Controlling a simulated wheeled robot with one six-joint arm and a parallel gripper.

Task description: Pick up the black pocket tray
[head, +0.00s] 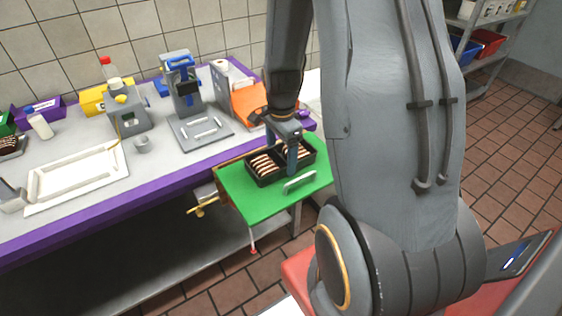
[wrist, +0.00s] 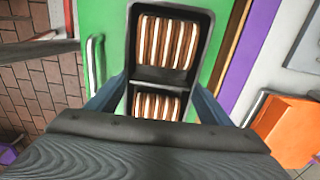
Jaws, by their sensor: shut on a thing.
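The black pocket tray (head: 262,181) sits over the green board (head: 240,201) at the table's right end. It has two pockets, each holding several brown-and-cream striped sandwich pieces (wrist: 167,43). My gripper (head: 291,158) comes down from above and is shut on the tray around its middle. In the wrist view the tray (wrist: 187,81) shows between my two blue-grey fingers, with a plain black divider between the pockets. Part of the near pocket is hidden by my gripper body. I cannot tell whether the tray touches the board.
A white handle (head: 300,180) stands on the green board beside the tray. An orange sloped holder (head: 250,103) stands behind it. Grey machines (head: 186,95) and a white framed tray (head: 75,176) occupy the purple-edged table to the left. A brass valve (head: 202,207) juts out below the board.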

